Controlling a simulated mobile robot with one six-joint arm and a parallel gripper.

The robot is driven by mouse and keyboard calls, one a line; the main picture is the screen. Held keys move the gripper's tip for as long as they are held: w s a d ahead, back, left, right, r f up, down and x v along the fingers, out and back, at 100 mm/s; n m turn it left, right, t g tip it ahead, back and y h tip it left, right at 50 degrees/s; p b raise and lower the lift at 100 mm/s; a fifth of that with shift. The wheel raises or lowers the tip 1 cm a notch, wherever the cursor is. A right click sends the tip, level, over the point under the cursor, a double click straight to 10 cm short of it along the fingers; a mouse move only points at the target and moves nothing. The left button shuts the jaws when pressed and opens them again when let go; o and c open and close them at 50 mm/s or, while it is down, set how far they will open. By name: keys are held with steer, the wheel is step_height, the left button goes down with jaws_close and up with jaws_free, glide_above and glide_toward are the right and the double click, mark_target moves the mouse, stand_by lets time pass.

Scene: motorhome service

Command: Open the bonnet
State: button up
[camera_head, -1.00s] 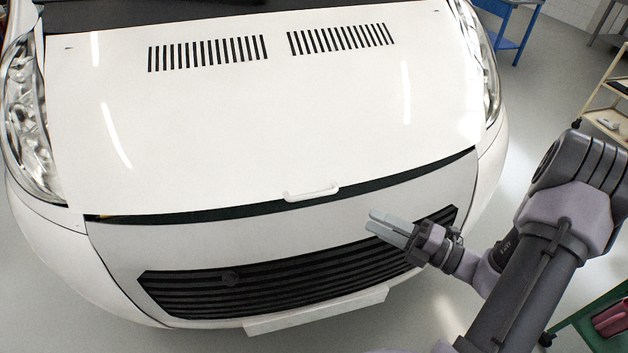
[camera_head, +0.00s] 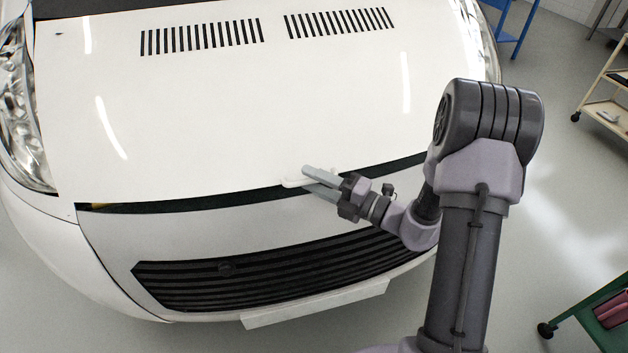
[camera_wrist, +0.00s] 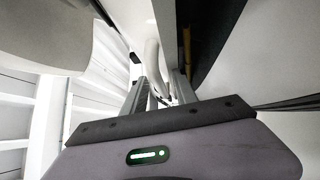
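The white bonnet (camera_head: 230,110) lies down over the front of the motorhome, with a dark gap (camera_head: 200,203) along its front edge. A small white handle (camera_head: 291,182) sits at the middle of that edge, partly hidden by my fingers. My gripper (camera_head: 307,177) is at the handle's right part, its two fingers apart. In the wrist view the white handle (camera_wrist: 153,62) shows between my open gripper's fingers (camera_wrist: 164,90). I cannot tell whether either finger touches it.
The black grille (camera_head: 250,275) and a pale plate (camera_head: 300,306) are below the handle. A green cart (camera_head: 590,322) stands at the lower right, a cream shelf trolley (camera_head: 605,110) at the right and a blue stand (camera_head: 515,25) at the back. Grey floor between them is clear.

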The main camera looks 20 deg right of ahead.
jaws_close()
stand_by(1.3)
